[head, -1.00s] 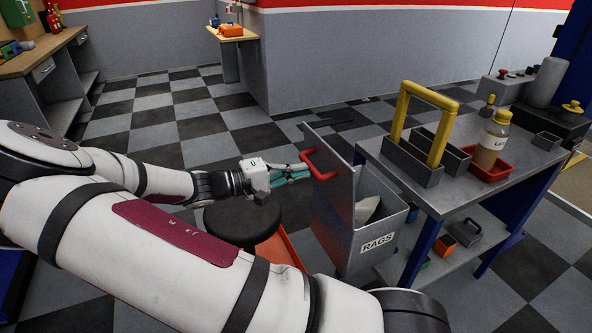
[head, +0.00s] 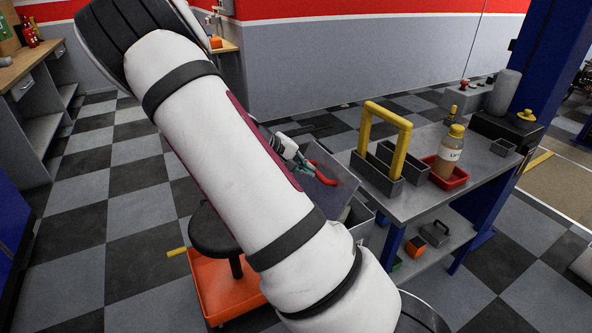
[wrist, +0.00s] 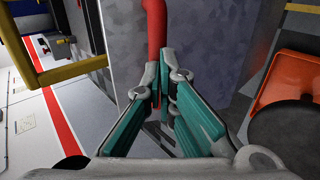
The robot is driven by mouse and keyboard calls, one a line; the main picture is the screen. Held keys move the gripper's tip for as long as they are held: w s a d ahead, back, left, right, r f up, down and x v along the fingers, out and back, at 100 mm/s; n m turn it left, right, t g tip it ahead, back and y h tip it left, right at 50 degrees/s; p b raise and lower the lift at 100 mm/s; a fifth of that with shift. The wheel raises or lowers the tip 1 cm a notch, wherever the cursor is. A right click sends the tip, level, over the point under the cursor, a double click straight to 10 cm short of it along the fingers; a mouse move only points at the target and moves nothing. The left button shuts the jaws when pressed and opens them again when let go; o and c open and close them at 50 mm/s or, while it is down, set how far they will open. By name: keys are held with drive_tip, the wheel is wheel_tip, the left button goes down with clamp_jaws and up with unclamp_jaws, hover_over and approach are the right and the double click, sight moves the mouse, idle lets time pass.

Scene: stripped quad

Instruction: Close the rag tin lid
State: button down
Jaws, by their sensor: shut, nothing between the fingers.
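The rag tin (head: 360,222) stands left of the grey bench, mostly hidden behind my arm; its label is out of sight. Its grey lid (head: 342,187) is open and tilted, with a red handle (head: 323,174) on its outer face. My gripper (head: 304,162), with teal fingers, is shut and empty at the lid's outer side, close to the handle. In the wrist view, my gripper (wrist: 160,72) has its fingertips at the lower end of the red handle (wrist: 154,32), in front of the grey lid face (wrist: 215,45). I cannot tell whether they touch.
The bench (head: 425,200) right of the tin holds a grey tray with a yellow handle (head: 390,113), a bottle (head: 449,158) in a red tray and a control box. A black stool (head: 213,232) and an orange cart (head: 222,290) stand at the left. Checkered floor beyond is open.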

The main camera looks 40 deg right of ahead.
sight(329, 166)
drive_tip(key=d+y, duration=0.1)
drive_tip(key=d, duration=0.1)
drive_tip(key=s+d+f+t+y, duration=0.1)
drive_tip(key=d+y, duration=0.1)
drive_tip(key=d, duration=0.1)
drive_tip(key=s+d+f+y, duration=0.1)
drive_tip(key=d, duration=0.1)
drive_tip(key=shift+s+d+y+b, duration=0.1)
drive_tip(key=shift+d+y+b, duration=0.1)
drive_tip(key=shift+y+b, duration=0.2)
drive_tip(key=s+d+f+t+y+b, duration=0.1)
drive_tip(key=s+d+f+y, duration=0.1)
drive_tip(key=d+f+y, duration=0.3)
drive_tip(key=shift+d+f+t, duration=0.4)
drive_tip(key=shift+d+f, duration=0.6)
drive_tip(key=shift+f, duration=0.4)
drive_tip(key=shift+r, duration=0.1)
